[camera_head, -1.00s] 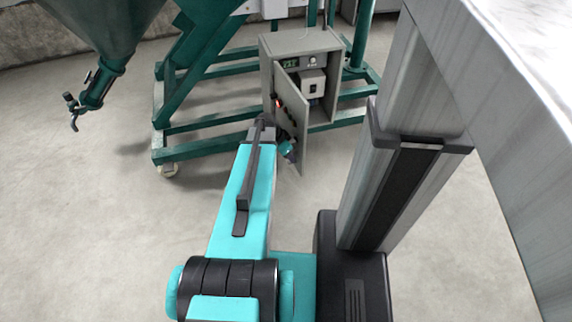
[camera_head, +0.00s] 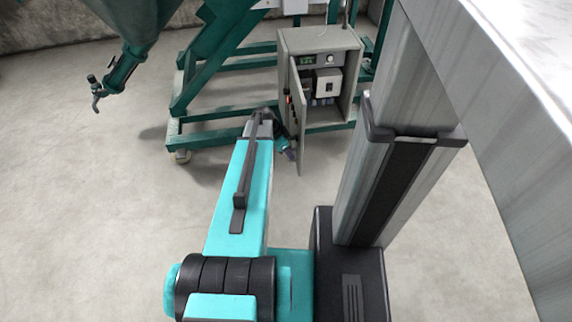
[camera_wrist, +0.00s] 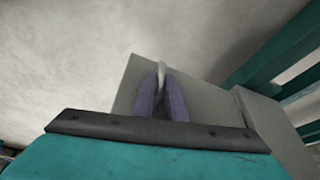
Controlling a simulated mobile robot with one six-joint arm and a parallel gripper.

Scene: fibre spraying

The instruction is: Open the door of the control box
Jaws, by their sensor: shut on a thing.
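The grey control box (camera_head: 338,42) stands on the green frame, at the upper middle of the head view. Its door (camera_head: 302,140) hangs well open on the left side, and a display and devices inside show. In the wrist view the door (camera_wrist: 125,97) is a grey panel behind the fingers, and the box side (camera_wrist: 265,115) is at the right. My gripper (camera_wrist: 162,85) has its two purple fingers closed around a thin pale piece, which looks like the door's edge or handle. In the head view my gripper (camera_head: 288,152) is mostly hidden behind my arm, beside the door.
Green frame bars (camera_head: 205,140) with a caster stand left of and behind the box. A green hopper with a valve (camera_head: 98,92) hangs at the upper left. The concrete floor left of my arm is clear.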

